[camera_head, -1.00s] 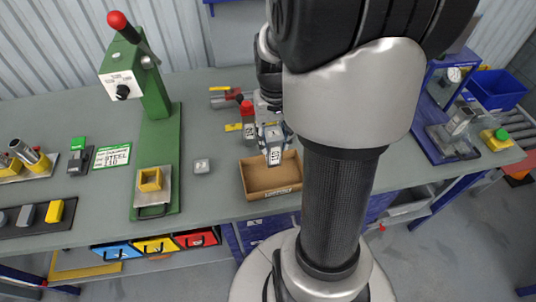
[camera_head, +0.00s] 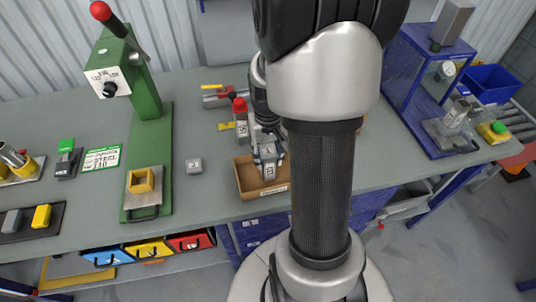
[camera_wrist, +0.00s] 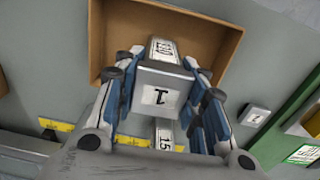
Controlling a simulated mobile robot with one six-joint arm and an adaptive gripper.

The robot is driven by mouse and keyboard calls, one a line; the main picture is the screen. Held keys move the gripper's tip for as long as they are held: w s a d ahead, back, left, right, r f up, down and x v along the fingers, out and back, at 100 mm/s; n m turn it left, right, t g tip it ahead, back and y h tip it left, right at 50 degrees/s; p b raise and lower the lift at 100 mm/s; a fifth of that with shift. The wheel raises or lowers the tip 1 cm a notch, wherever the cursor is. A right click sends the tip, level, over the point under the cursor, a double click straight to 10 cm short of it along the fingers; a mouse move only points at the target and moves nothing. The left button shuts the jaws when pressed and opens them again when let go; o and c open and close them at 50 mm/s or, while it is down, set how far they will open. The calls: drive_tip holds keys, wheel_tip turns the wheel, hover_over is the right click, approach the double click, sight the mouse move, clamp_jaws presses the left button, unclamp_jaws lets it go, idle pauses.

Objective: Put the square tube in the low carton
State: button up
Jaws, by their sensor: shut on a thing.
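The grey square tube (camera_head: 269,172) with white number labels is gripped between the fingers of my gripper (camera_head: 266,152). It points down, with its lower end inside the outline of the low carton (camera_head: 242,184). Whether it touches the carton floor I cannot tell. In the wrist view my gripper (camera_wrist: 165,92) is closed around the tube (camera_wrist: 154,95), with finger pads on both sides. The brown open carton (camera_wrist: 218,48) lies beyond the tube there. My arm hides the carton's right part in the head view.
A small grey block (camera_head: 193,166) lies left of the carton. A red-topped grey piece (camera_head: 242,128) stands behind it. A green press (camera_head: 150,120) with a yellow square piece (camera_head: 140,181) stands further left. A blue-framed stand (camera_head: 428,95) is at right.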

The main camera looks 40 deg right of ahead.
drive_tip(key=o, duration=1.2)
drive_tip(key=shift+f, duration=0.1)
drive_tip(key=shift+c, duration=0.2)
wheel_tip(320, 180, up, 11)
drive_tip(key=p, duration=0.4)
drive_tip(key=s+a+r+n+t, duration=0.2)
drive_tip(key=a+r, duration=0.4)
drive_tip(key=a, duration=0.4)
drive_tip(key=s+a+r+n+t, duration=0.2)
drive_tip(key=s+a+r, duration=0.4)
drive_tip(key=a, duration=0.4)
drive_tip(key=shift+s+a+n+t, duration=0.15)
drive_tip(key=shift+s+n+t, duration=0.15)
drive_tip(key=shift+s+n, duration=0.45)
drive_tip(key=shift+w+r, duration=0.1)
drive_tip(key=shift+w, duration=0.05)
